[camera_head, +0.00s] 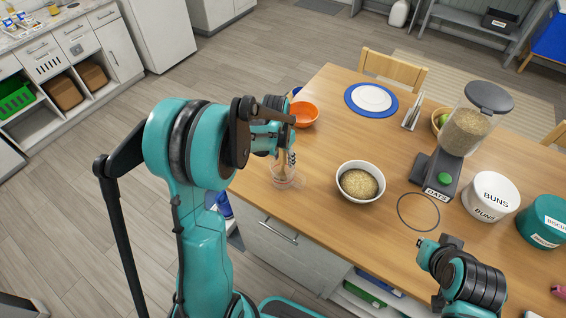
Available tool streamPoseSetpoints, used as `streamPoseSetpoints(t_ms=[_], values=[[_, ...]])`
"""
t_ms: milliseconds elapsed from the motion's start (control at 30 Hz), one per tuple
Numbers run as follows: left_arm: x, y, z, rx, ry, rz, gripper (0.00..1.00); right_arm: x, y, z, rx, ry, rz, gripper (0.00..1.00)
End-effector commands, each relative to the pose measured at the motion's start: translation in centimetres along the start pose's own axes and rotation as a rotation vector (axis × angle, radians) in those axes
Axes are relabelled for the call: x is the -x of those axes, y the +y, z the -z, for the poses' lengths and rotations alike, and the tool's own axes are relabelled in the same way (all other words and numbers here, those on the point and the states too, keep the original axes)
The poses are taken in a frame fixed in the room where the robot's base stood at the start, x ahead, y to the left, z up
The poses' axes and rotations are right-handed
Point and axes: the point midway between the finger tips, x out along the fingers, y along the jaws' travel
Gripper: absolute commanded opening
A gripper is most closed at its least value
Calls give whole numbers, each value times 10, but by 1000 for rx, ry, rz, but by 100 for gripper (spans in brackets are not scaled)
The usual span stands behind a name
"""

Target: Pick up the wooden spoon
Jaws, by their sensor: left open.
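My left gripper (286,154) is open, pointing down over a clear glass holder (285,175) at the table's near left edge. Slim utensil parts show between the gripper and the holder. The wooden spoon cannot be made out clearly there, as my gripper and wrist cover much of that spot. I cannot tell whether the fingers touch anything. My right arm is at the lower right, over the table's near edge, and its finger state cannot be made out.
A white bowl of grain (360,182) stands right of the holder. An orange bowl (304,113) is just behind my left gripper. An oats dispenser (436,176), a buns canister (491,195) and a teal biscuit canister (544,222) stand at the right. The table (330,140) is clear between the bowls.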

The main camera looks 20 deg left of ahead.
Motion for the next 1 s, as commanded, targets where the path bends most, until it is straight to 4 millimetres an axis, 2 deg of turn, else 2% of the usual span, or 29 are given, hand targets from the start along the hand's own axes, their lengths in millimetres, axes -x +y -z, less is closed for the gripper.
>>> streamPoseSetpoints(t_ms=[100, 367, 400, 533, 567, 867, 1000], values=[[-14, 0, 0, 0, 0, 0, 43, -2, 0, -2, 0, 0, 0, 0], [-17, 0, 0, 1, 0, 0, 43, -2, 0, -1, 0, 0, 0, 0], [-17, 0, 0, 1, 0, 0, 38, -2, 0, -1, 0, 0, 0, 0], [-17, 0, 0, 1, 0, 0, 4, -2, 0, -1, 0, 0, 0, 0], [-17, 0, 0, 1, 0, 0, 0, -2, 0, -1, 0, 0, 0, 0], [-16, 0, 0, 1, 0, 0, 0, -2, 0, -1, 0, 0, 0, 0], [-5, 0, 2, 1, 0, 0, 0, 0, 0, 0, 0, 0, 0, 0]])
